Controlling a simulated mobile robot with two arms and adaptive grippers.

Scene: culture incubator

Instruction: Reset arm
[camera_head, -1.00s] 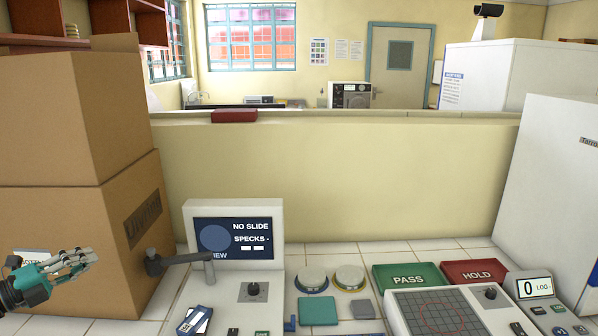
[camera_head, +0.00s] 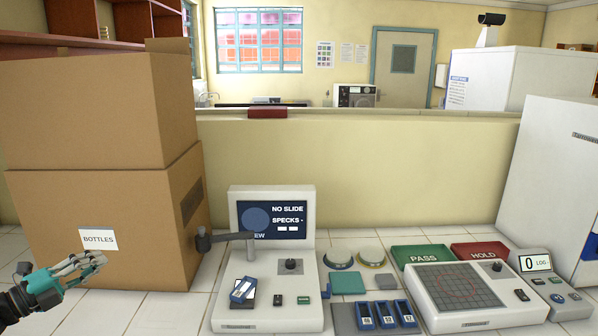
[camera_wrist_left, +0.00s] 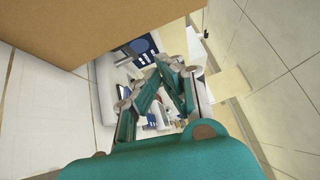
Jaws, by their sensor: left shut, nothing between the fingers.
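My left gripper (camera_head: 92,264) is at the lower left of the head view, in front of the cardboard box marked BOTTLES. It also shows in the left wrist view (camera_wrist_left: 172,72), with its teal and grey fingers drawn together. It is shut with nothing between the fingers and is clear of the bench devices. My right gripper is not in view.
Stacked cardboard boxes (camera_head: 95,215) stand at the left. A viewer device (camera_head: 270,315) reading NO SLIDE, blue slide holders (camera_head: 386,314), a green PASS tray (camera_head: 420,257), a red HOLD tray (camera_head: 480,254) and a grid device (camera_head: 440,325) fill the bench. Bare tiles (camera_head: 120,310) lie at lower left.

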